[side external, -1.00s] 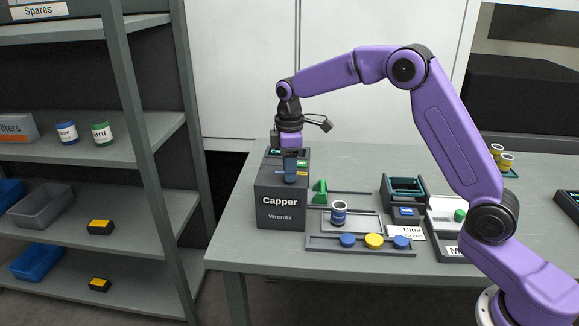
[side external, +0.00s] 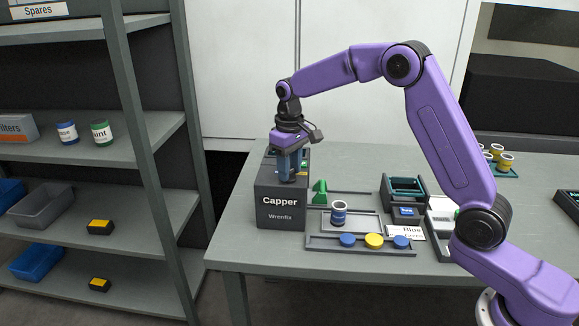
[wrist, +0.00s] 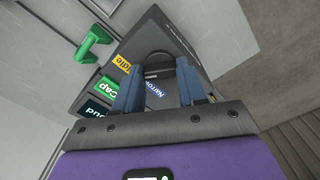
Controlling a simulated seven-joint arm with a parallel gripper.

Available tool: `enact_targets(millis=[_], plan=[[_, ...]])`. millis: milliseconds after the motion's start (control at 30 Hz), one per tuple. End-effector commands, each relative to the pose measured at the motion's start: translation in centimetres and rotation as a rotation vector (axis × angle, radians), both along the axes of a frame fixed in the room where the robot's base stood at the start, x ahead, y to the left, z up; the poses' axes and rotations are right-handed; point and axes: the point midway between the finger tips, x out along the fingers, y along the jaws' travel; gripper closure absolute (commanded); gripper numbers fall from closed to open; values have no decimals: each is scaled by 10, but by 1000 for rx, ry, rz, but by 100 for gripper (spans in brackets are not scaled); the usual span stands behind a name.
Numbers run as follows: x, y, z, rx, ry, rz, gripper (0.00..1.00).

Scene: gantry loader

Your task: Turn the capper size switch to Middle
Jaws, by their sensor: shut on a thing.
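The Capper (side external: 281,207) is a dark grey box at the left end of the table. My gripper (side external: 289,178) points down onto its top, near the front edge. In the wrist view my gripper (wrist: 160,74) has its two blue fingers on either side of the dark size switch (wrist: 154,58), shut on it. A blue label starting "Narro" (wrist: 154,88) lies between the fingers. A yellow label ending in "dle" (wrist: 122,62) is beside the switch, and a green "Cap" label (wrist: 106,88) is further left. The fingers hide part of the switch, so its exact setting is unclear.
A green lever-like part (side external: 320,192) stands right of the Capper. A blue-banded jar (side external: 338,212) and a tray (side external: 325,243) with blue and yellow caps are nearby. The shelf rack (side external: 165,160) stands left of the table.

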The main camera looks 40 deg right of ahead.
Motion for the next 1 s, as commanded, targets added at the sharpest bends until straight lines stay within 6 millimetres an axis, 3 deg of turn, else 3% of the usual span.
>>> enact_targets(millis=[667, 700, 733, 1000], plan=[[0, 0, 1, 1, -1, -59, 90], [0, 0, 1, 1, -1, -59, 47], [0, 0, 1, 1, -1, -59, 37], [0, 0, 1, 0, -1, -57, 34]])
